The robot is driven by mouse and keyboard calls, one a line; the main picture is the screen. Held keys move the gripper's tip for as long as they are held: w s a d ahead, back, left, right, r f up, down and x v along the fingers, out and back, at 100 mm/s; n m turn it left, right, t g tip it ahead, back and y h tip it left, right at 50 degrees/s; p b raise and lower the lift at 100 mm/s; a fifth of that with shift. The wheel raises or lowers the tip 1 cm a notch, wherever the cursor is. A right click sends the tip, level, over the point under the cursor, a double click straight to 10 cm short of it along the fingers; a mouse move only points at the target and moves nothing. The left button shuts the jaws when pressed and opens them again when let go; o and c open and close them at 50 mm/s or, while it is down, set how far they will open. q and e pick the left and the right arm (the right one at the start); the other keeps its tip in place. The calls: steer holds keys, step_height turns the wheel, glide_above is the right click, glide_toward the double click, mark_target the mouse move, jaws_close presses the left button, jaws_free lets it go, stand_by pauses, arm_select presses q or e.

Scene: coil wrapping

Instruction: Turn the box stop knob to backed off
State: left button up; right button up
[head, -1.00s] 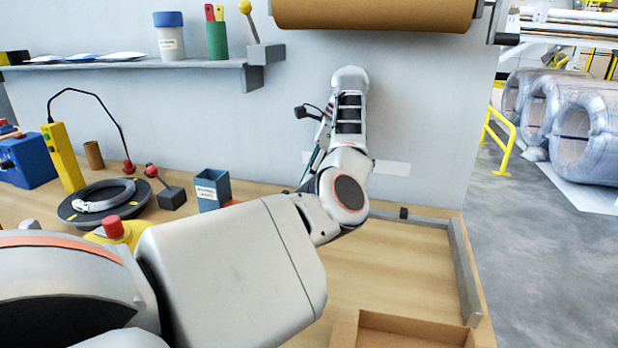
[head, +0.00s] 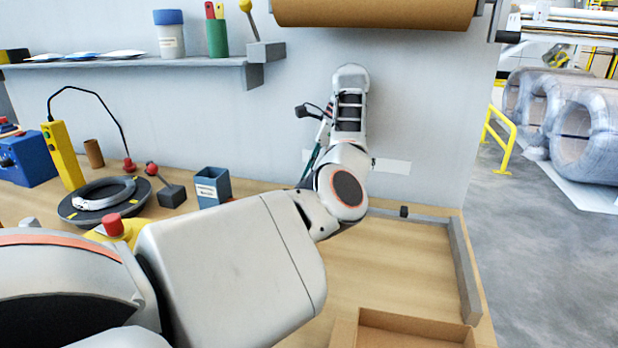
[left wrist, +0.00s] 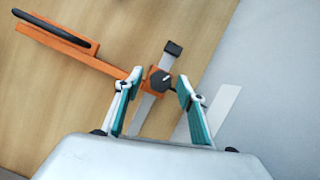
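The box stop knob (left wrist: 161,79) is black with a white pointer mark and sits on an orange block (left wrist: 152,73) in the left wrist view. My left gripper (left wrist: 158,81) is open, with one teal fingertip on each side of the knob. A gap shows on both sides, and nothing is held. I cannot tell how far the fingertips stand above the knob. In the head view, my own arm hides the knob and most of the gripper; only a little teal shows beside the wrist. My right gripper is not in view.
A grey rail (left wrist: 143,114) with a black end piece (left wrist: 173,48) runs past the orange block. An orange bar (left wrist: 100,64) extends left from it. The wall (head: 425,110) is close behind my arm. An open cardboard box (head: 415,322) stands at the front right.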

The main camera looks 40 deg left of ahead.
arm_select(q)
steer(key=v, duration=0.7)
steer(key=shift+w+d, duration=0.1)
